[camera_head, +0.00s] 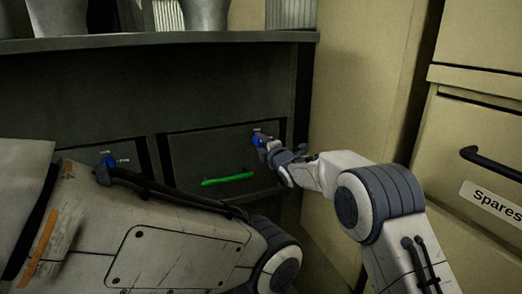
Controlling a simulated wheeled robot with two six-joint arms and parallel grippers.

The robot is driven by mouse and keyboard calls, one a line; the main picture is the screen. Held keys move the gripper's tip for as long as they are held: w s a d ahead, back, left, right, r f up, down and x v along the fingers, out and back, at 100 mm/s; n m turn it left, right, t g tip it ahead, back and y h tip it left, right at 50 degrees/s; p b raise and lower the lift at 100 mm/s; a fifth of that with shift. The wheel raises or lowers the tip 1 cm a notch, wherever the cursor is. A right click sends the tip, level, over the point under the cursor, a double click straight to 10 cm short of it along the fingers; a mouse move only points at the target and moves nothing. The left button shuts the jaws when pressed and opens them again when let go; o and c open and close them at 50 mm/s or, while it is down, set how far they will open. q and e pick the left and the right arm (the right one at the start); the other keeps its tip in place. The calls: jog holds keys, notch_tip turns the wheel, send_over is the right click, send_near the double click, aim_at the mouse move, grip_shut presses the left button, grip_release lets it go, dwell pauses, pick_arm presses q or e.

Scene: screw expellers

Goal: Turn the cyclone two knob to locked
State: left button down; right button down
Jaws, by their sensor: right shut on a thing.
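A blue knob (259,139) sits at the upper right of a dark drawer front (190,148) under the shelf. Small light lettering by it is too small to read. My right gripper (266,145) reaches it from the lower right and is shut on it, its fingers hiding part of the knob. A second blue knob (108,162) is on the panel to the left, with small light marks around it, partly hidden by my arm. I cannot tell from the lettering which knob is cyclone two. My left gripper is not in view.
A green bar handle (228,179) crosses the drawer front below the gripped knob. A shelf (170,40) with metal containers (205,14) is above. A beige cabinet with a dark handle (490,163) and a "Spares" label (495,201) stands at right.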

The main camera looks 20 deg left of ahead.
jog(key=shift+d+r+n+b, duration=0.1)
jog(key=shift+r+n+b, duration=0.05)
jog(key=shift+n+b, duration=0.35)
jog(key=shift+c, duration=1.8)
grip_release()
jog(key=p+v, duration=0.3)
jog(key=v, duration=0.7)
jog(key=shift+s+p, duration=0.2)
jog(key=shift+p, duration=0.15)
